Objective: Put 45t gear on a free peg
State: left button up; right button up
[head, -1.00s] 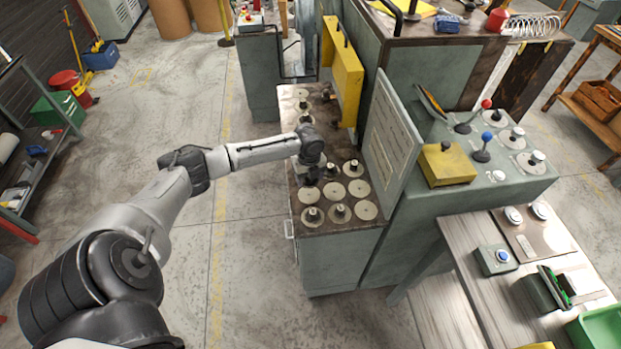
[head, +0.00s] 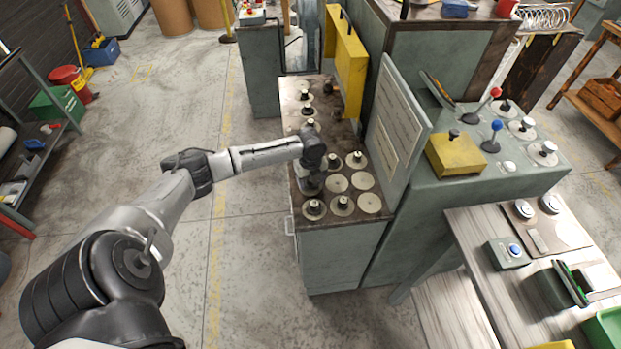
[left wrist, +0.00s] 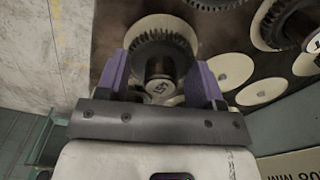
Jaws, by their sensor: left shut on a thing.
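My left gripper (head: 312,187) is low over the left pale disc of the middle row on the near end of the bench top (head: 327,120). In the left wrist view its purple fingers (left wrist: 160,80) are shut on a dark toothed gear (left wrist: 165,48), whose hub has a pale marked end face; I cannot read it surely as 45. A pale disc (left wrist: 150,22) shows behind the gear; I cannot tell whether the gear touches it. Pale discs without gears are at the middle (head: 337,183), middle right (head: 363,180) and front right (head: 369,204). My right gripper is not in view.
Gears stand on the front-left disc (head: 314,208) and front-middle disc (head: 342,204), and more stand behind my gripper. A tall grey panel (head: 398,125) and a yellow guard (head: 346,62) rise along the bench's right side.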

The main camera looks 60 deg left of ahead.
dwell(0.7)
pick_arm(q)
jog(key=shift+p, duration=0.4)
jog(key=shift+f, duration=0.1)
dwell(1.0)
jog(key=shift+f, duration=0.4)
dwell(0.3)
jog(key=o, duration=1.2)
jog(key=shift+f, duration=0.1)
